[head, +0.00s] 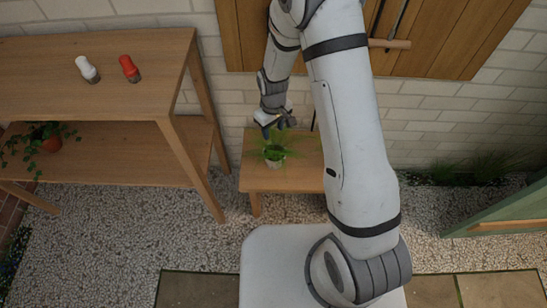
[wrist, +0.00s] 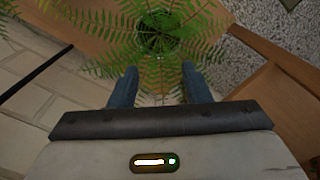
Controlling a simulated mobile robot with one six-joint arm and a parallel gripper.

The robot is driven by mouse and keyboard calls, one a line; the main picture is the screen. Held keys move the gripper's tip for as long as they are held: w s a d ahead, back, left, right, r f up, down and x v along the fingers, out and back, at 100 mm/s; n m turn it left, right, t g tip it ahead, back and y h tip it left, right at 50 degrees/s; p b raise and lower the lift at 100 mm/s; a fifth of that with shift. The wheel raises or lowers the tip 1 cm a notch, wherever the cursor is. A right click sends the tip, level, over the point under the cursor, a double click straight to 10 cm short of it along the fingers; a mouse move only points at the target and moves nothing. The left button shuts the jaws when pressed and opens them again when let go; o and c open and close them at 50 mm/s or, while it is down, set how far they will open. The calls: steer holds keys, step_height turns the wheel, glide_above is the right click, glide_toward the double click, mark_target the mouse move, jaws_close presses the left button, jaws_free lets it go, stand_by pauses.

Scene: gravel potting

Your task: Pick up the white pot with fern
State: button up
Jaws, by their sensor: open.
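The white pot (head: 274,162) with a green fern (head: 268,149) stands upright on a small low wooden table (head: 290,178). In the wrist view the fern (wrist: 160,35) spreads its fronds at the top middle and hides nearly all of the pot below. My gripper (head: 276,124) is just above and behind the fern in the head view. In the wrist view my gripper's two blue fingers (wrist: 161,82) are apart with fern fronds showing between and beyond them. The gripper is open and holds nothing.
A taller wooden shelf table (head: 95,90) stands at the left, bearing a white bottle (head: 87,69) and a red bottle (head: 129,68). A terracotta pot plant (head: 50,142) sits on its lower shelf. A brick wall (head: 430,115) is behind. Gravel (head: 120,240) covers the floor.

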mark_target(275, 141)
steer(key=f, duration=0.5)
steer(key=f+b, duration=0.1)
steer(key=f, duration=0.1)
steer(key=shift+s+d+f, duration=0.25)
steer(key=shift+s+f, duration=0.05)
steer(key=shift+c, duration=0.4)
jaws_close()
stand_by(0.7)
